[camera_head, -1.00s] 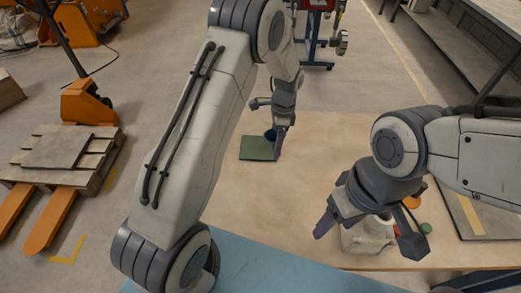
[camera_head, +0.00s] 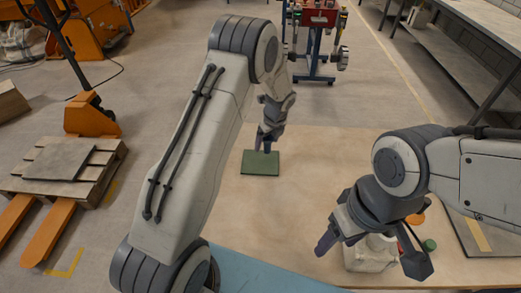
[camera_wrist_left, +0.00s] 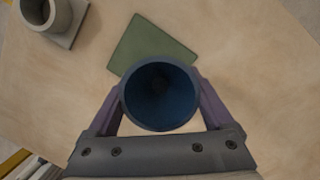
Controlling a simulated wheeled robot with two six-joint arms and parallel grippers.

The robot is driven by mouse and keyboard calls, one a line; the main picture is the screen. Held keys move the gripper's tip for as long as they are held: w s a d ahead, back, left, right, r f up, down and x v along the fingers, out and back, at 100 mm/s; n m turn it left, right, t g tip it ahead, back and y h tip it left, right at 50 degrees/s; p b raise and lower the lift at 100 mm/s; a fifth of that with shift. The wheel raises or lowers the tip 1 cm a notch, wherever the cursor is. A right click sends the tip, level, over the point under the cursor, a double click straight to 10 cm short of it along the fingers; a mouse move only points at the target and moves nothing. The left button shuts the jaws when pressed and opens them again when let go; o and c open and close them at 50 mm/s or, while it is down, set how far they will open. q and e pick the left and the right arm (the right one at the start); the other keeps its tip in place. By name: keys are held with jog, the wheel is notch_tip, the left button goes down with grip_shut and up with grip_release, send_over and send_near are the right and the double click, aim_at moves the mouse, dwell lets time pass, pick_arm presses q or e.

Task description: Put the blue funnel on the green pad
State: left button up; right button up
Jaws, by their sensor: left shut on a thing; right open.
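The blue funnel (camera_wrist_left: 160,95) is between the fingers of my left gripper (camera_wrist_left: 160,100) in the left wrist view, its wide round mouth facing the camera. My left gripper is shut on it. The green pad (camera_wrist_left: 150,43) lies flat on the table, partly covered by the funnel in that view. In the head view, my left gripper (camera_head: 265,143) is at the far edge of the green pad (camera_head: 260,166); I cannot tell its height. The funnel is not clearly visible there. My right gripper (camera_head: 371,254) is open and pointing down around a pale object.
The pale object (camera_head: 372,260) stands near the table's front, with an orange item (camera_head: 416,219) and a green item (camera_head: 430,245) beside it. A grey tube on a square base (camera_wrist_left: 50,14) is near the pad. The table's middle (camera_head: 310,185) is clear.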

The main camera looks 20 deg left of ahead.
pick_arm(q)
jog(key=shift+s+a+f, duration=0.15)
jog(key=shift+a+f, duration=0.2)
jog(key=shift+a, duration=0.2)
jog(key=shift+s+a+f, duration=0.15)
jog(key=shift+a+f, duration=0.15)
jog(key=shift+a, duration=0.2)
jog(key=shift+a+f, duration=0.1)
jog(key=shift+f, duration=0.15)
jog(key=shift+s+d+p+x, duration=0.15)
jog(key=shift+p+x, duration=0.1)
jog(key=shift+x, duration=0.65)
jog(key=shift+s+d+p+x, duration=0.1)
jog(key=shift+d+p+x, duration=0.15)
jog(key=shift+x, duration=0.65)
jog(key=shift+f, duration=0.15)
